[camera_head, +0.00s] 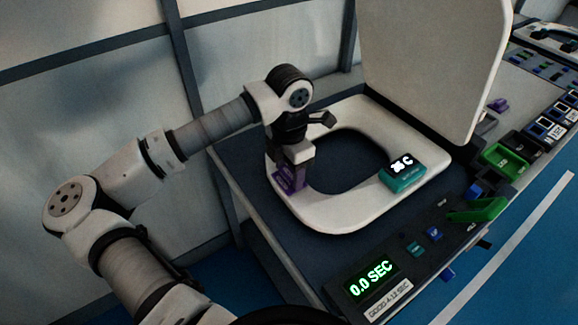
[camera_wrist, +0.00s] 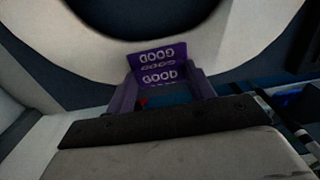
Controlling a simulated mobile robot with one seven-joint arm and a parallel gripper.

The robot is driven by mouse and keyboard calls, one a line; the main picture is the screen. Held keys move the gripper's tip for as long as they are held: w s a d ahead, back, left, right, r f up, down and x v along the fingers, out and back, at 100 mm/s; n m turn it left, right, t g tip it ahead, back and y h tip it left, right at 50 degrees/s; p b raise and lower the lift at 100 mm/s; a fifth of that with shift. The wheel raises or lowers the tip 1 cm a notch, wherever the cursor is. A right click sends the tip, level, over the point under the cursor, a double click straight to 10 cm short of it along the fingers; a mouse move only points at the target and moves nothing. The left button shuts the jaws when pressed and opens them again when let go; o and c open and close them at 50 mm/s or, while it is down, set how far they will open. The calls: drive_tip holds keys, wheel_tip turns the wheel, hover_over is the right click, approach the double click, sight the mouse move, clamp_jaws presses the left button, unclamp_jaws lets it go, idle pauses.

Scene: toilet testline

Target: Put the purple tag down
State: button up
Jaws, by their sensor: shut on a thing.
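The purple tag (camera_head: 287,179) is held between the fingers of my gripper (camera_head: 293,158) at the front left of the white toilet seat (camera_head: 340,222). In the wrist view the purple tag (camera_wrist: 158,66) shows the word "GOOD" and sits between the two fingertips of my gripper (camera_wrist: 160,88). The seat ring (camera_wrist: 95,45) shows behind it there. My gripper is shut on the tag. I cannot tell whether the tag touches the seat.
A teal device (camera_head: 403,170) with a lit display sits on the seat's right side. The raised lid (camera_head: 432,60) stands behind. A control panel with a "0.0 SEC" display (camera_head: 371,277) and a green lever (camera_head: 480,210) runs along the front right.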

sight(289, 174)
drive_tip(key=shift+f, duration=0.2)
drive_tip(key=o, duration=0.9)
drive_tip(key=shift+o, duration=0.2)
drive_tip(key=shift+r, duration=0.1)
wheel_tip(289, 174, up, 12)
drive_tip(key=b, duration=0.1)
drive_tip(key=shift+r+b, duration=0.15)
drive_tip(key=shift+b, duration=0.25)
